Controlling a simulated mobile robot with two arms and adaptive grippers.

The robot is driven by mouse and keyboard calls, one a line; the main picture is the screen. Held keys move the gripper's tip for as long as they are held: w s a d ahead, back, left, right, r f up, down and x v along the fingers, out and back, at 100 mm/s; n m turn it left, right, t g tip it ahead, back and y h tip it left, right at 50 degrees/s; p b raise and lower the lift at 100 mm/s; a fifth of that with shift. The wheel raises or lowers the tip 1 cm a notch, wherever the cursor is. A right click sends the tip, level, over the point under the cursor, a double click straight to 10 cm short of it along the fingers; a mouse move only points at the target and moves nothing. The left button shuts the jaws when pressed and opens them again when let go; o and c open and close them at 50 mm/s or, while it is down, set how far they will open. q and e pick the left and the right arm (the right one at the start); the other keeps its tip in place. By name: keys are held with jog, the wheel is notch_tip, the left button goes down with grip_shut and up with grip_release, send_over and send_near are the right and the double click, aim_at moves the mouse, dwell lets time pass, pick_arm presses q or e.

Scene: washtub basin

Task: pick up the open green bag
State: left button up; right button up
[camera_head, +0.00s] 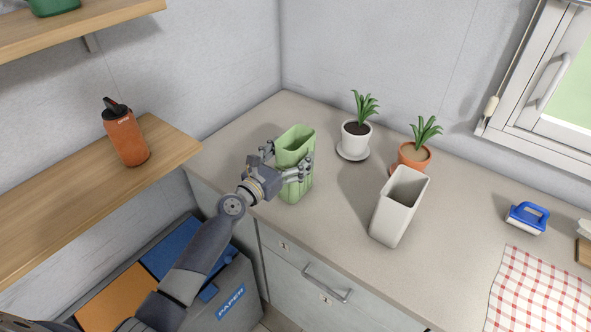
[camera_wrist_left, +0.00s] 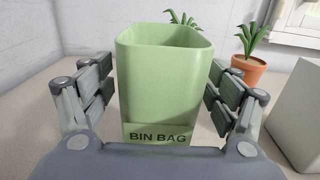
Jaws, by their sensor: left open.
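The open green bag (camera_head: 296,146) stands upright on the counter near its left end, with its mouth facing up. In the left wrist view the green bag (camera_wrist_left: 163,85) carries the printed words "BIN BAG" on its lower front. My left gripper (camera_head: 284,165) reaches it from the front left, with its fingers on either side of the bag. In the left wrist view my left gripper (camera_wrist_left: 165,95) is open, and small gaps show between the fingers and the bag's sides. My right gripper is not in view.
A white open container (camera_head: 396,208) stands right of the bag. Behind are a plant in a white pot (camera_head: 356,139) and one in a terracotta pot (camera_head: 413,157). A wooden shelf with an orange bottle (camera_head: 126,136) is left. A checkered cloth (camera_head: 540,292) lies at right.

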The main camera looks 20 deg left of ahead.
pick_arm(q)
jog(key=shift+x, duration=1.05)
jog(key=shift+s, duration=0.1)
jog(key=c, duration=1)
jog(key=shift+c, duration=0.2)
